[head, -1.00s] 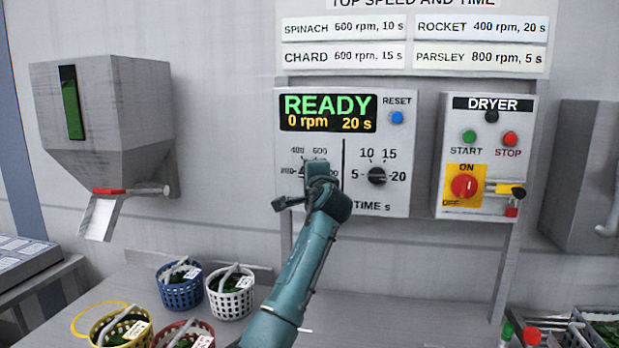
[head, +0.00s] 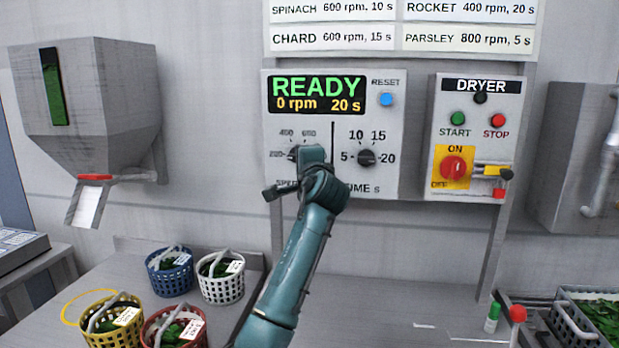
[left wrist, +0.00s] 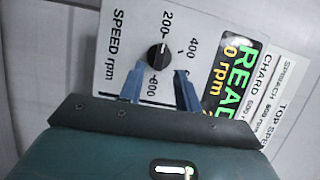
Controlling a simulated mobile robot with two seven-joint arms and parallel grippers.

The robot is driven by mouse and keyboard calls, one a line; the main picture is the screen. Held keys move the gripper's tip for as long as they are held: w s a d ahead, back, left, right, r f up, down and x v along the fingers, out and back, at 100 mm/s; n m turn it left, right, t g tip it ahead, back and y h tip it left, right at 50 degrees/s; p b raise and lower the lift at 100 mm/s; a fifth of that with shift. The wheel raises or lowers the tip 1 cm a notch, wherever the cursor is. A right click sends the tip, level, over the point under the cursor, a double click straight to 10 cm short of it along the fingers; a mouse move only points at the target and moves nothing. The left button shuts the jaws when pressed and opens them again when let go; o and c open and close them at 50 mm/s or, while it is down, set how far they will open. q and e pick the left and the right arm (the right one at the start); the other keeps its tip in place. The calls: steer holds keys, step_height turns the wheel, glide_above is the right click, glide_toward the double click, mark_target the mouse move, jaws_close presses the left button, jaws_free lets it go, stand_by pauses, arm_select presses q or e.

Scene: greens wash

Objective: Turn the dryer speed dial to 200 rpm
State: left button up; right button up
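The speed dial (left wrist: 158,56) is a round black knob on the light control panel (head: 389,182). In the left wrist view, printed numbers, including 200 and 400, surround it; its exact pointer setting is hard to read. My left gripper (left wrist: 159,72) is open, its two blue fingers spread apart close to the dial with nothing between them; I cannot tell whether they touch the panel. In the head view my left gripper (head: 310,168) covers much of the speed dial. The display (head: 317,95) reads READY, 0 rpm, 20 s. My right gripper is not in view.
The time dial (head: 366,157) and blue reset button (head: 386,99) are right of my gripper. The dryer box (head: 476,90) with a red switch (head: 453,168) is farther right. Several baskets of greens, including a white one (head: 221,291), stand on the counter (head: 385,300).

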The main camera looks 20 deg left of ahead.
arm_select(q)
steer(key=b+v, duration=0.1)
steer(key=v, duration=0.8)
steer(key=s+f+n+g+h, duration=0.15)
steer(key=s+f, duration=0.25)
steer(key=f, duration=0.5)
steer(key=s+f+n+g+h, duration=0.15)
steer(key=s+f, duration=0.25)
steer(key=f, duration=0.6)
steer(key=s+f+n+g+h, duration=0.1)
steer(key=s+f+h, duration=0.25)
steer(key=f, duration=0.55)
steer(key=s+d+f+n+g+h, duration=0.1)
steer(key=s+d+f+g+h, duration=0.1)
steer(key=s+f, duration=0.5)
steer(key=s+d+f+n+g+h, duration=0.1)
steer(key=s+f+n+g, duration=0.15)
steer(key=s, duration=0.75)
steer(key=s+d+f+n+g+h, duration=0.15)
steer(key=s+f, duration=0.25)
steer(key=s, duration=0.5)
steer(key=w+d+f+m+t+h, duration=0.1)
steer(key=w+d+f+t+h, duration=0.2)
steer(key=w+d+f+t, duration=0.2)
steer(key=shift+w+d+f+m+t, duration=0.3)
steer(key=shift+d+f+t, duration=0.3)
steer(key=shift+d, duration=0.6)
